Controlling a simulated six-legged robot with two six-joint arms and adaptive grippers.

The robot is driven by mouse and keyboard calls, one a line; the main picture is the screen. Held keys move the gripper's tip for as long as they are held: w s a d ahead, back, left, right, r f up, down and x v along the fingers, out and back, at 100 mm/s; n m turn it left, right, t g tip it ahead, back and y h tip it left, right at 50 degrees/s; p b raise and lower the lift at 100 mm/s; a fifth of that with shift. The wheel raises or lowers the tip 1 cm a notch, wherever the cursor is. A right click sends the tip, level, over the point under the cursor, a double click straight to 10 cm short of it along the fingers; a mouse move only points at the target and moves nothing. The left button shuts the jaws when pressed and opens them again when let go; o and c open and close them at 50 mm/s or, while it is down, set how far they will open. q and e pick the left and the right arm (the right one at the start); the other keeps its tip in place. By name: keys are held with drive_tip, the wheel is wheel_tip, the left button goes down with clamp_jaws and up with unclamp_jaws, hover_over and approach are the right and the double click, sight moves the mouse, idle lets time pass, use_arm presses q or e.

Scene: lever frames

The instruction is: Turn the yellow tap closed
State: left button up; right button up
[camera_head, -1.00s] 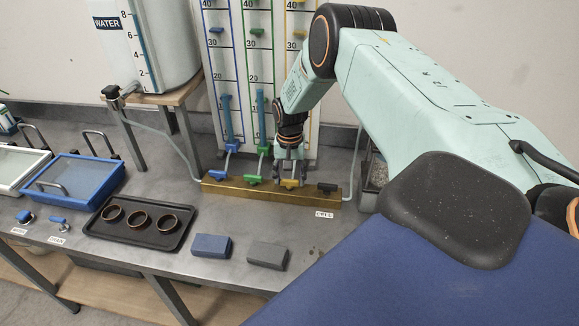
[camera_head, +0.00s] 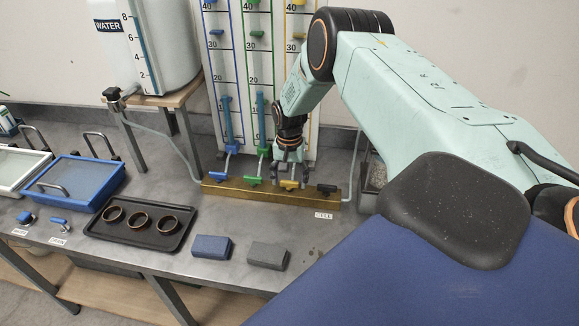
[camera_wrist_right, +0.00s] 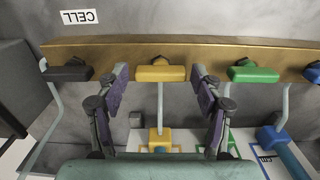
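The yellow tap (camera_head: 289,185) sits on a brass bar (camera_head: 235,189) between the green tap and the black tap. In the right wrist view its yellow handle (camera_wrist_right: 161,73) lies along the bar, as the neighbouring handles do. My right gripper (camera_head: 290,176) is over the yellow tap. In the right wrist view the gripper (camera_wrist_right: 160,80) is open, with one finger on each side of the yellow handle and a visible gap to both. It holds nothing. My left gripper is not in view.
A green tap (camera_head: 252,180) and a black tap (camera_head: 327,188) flank the yellow one; a blue tap (camera_head: 219,176) is further left. Gauge tubes stand behind. A blue block (camera_head: 211,247), a grey block (camera_head: 268,255) and a black tray (camera_head: 111,233) lie in front.

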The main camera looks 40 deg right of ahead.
sight(289, 181)
drive_tip(key=shift+o, duration=0.7)
drive_tip(key=shift+w+d, duration=0.1)
drive_tip(key=shift+r, duration=0.4)
wheel_tip(289, 181, up, 11)
drive_tip(key=shift+r, duration=0.15)
wheel_tip(289, 181, down, 12)
drive_tip(key=shift+f, duration=0.1)
